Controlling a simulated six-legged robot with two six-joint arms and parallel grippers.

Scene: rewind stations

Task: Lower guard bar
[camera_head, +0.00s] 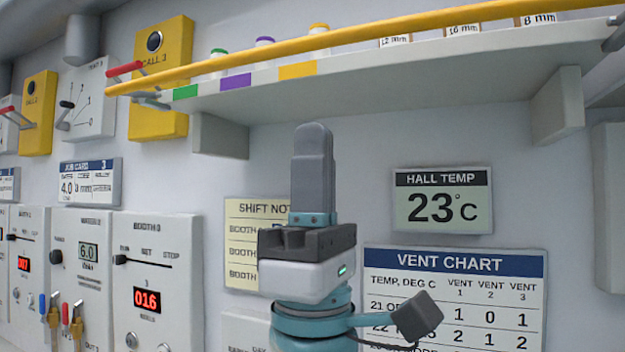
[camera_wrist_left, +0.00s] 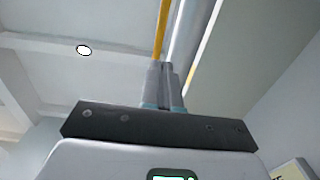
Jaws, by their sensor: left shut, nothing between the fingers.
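The guard bar (camera_head: 385,38) is a long yellow bar running along the front of a white shelf (camera_head: 390,92), up and across the head view. Its left end has a grey bracket and a red-tipped handle (camera_head: 125,68) beside it. It also shows in the left wrist view (camera_wrist_left: 161,32), beyond the fingertips. My left gripper (camera_head: 313,130) points upward below the shelf, fingers together and empty; it also shows in the left wrist view (camera_wrist_left: 163,75). In the head view the fingertips are apart from the bar. My right gripper is not in view.
Small capped bottles (camera_head: 318,42) stand on the shelf behind the bar. Behind my gripper are a shift note (camera_head: 240,235), a hall temperature display (camera_head: 443,200) and a vent chart (camera_head: 455,290). Yellow call boxes (camera_head: 160,110) and booth panels (camera_head: 155,260) are at left.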

